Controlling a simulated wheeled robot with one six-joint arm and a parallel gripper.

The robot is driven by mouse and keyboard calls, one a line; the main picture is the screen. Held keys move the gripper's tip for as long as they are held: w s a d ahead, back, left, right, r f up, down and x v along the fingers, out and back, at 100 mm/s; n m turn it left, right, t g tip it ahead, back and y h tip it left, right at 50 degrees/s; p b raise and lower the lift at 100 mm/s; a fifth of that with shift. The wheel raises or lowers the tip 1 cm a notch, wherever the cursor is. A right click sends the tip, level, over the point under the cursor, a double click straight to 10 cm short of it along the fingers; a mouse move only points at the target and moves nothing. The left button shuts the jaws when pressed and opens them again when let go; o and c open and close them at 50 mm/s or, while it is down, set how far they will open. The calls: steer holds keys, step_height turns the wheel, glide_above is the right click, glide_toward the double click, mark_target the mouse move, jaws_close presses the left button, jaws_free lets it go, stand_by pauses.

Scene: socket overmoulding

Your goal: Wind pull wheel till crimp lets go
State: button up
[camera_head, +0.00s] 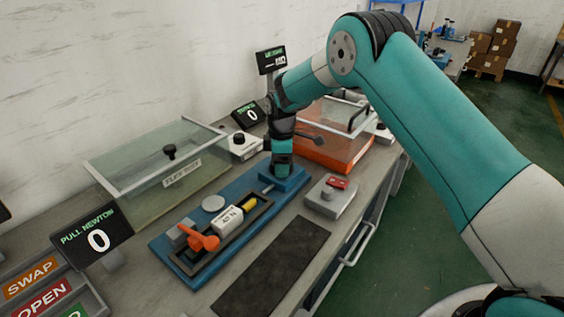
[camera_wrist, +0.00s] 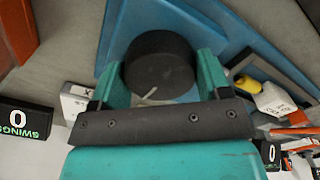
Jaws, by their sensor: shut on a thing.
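My gripper (camera_head: 282,166) points down at the far right end of the blue pull bench (camera_head: 172,262). In the wrist view its two teal fingers stand on either side of a dark round pull wheel (camera_wrist: 160,70) and are shut on it. A pale mark shows on the wheel's near side. In the head view the wheel is hidden by my gripper. On the bench lie an orange clamp-like part (camera_head: 203,239), a white labelled block (camera_head: 228,219) and a yellow piece (camera_head: 249,204) in a dark frame. The PULL NEWTON display (camera_head: 95,241) reads 0.
A clear-lidded box (camera_head: 160,165) stands behind the bench, and an orange box (camera_head: 330,150) stands beyond my gripper. A grey box with a red switch (camera_head: 331,196) sits close at the right. A dark mat (camera_head: 275,262) lies in front.

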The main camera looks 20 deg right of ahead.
steer(key=m, duration=1)
steer(key=shift+w+r+m, duration=0.1)
steer(key=shift+m, duration=0.2)
steer(key=m, duration=0.5)
steer(key=shift+m, duration=2.4)
steer(key=o, duration=0.9)
step_height(320, 180, up, 17)
steer(key=shift+r+b, duration=0.2)
steer(key=shift+b, duration=0.25)
